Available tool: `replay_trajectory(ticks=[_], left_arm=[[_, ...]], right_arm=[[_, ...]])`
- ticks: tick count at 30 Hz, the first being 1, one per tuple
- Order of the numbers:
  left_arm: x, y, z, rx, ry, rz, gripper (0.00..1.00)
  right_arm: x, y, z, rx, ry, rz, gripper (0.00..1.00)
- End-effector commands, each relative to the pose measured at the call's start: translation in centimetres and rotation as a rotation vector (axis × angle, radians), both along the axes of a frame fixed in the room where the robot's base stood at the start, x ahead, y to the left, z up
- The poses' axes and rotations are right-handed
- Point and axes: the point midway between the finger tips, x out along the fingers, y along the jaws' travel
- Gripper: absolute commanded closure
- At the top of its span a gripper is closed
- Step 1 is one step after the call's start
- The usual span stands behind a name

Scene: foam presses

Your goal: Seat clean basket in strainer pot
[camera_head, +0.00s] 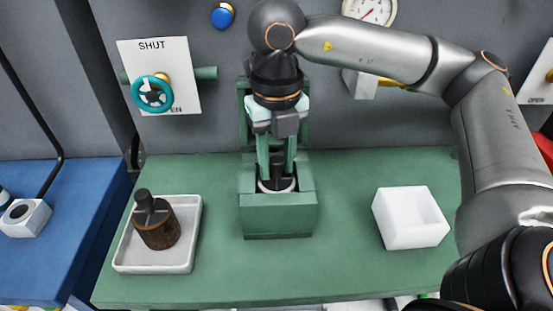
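A green strainer pot (278,222), box-shaped with an open top, stands at the middle of the green bench. Inside it is a basket with a pale rim (277,188) and a dark upright handle; its lower part is hidden by the pot's front wall. My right gripper (277,172) points straight down into the pot, with one green finger on each side of the handle. I cannot tell whether the fingers press on it. A brown, stained basket (158,229) with a dark knob stands in the white tray at the left. My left gripper is not in view.
The white tray (125,262) is at the bench's left and an empty white open box (398,238) at its right. A teal valve wheel (152,93) and a blue button (222,15) are on the back wall. The bench front is clear.

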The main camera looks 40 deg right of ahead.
Motion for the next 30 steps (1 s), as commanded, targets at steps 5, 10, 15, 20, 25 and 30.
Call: replay_trajectory(ticks=[5,10,15,20,25,30], left_arm=[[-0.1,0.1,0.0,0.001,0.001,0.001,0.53],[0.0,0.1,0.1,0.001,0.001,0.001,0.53],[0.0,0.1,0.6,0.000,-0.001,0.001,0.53],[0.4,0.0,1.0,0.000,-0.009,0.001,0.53],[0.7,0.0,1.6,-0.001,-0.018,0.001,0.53],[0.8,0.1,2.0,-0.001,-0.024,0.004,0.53]], right_arm=[[0.0,0.0,0.1,0.000,-0.001,0.000,0.40],[0.0,0.0,0.1,0.000,-0.001,0.000,0.40],[0.0,0.0,0.6,0.001,-0.002,0.000,0.40],[0.1,0.1,2.9,0.001,-0.004,0.001,0.40],[0.1,0.1,6.8,0.002,-0.005,0.002,0.40],[0.1,0.1,10.1,0.000,-0.003,0.002,0.40]])
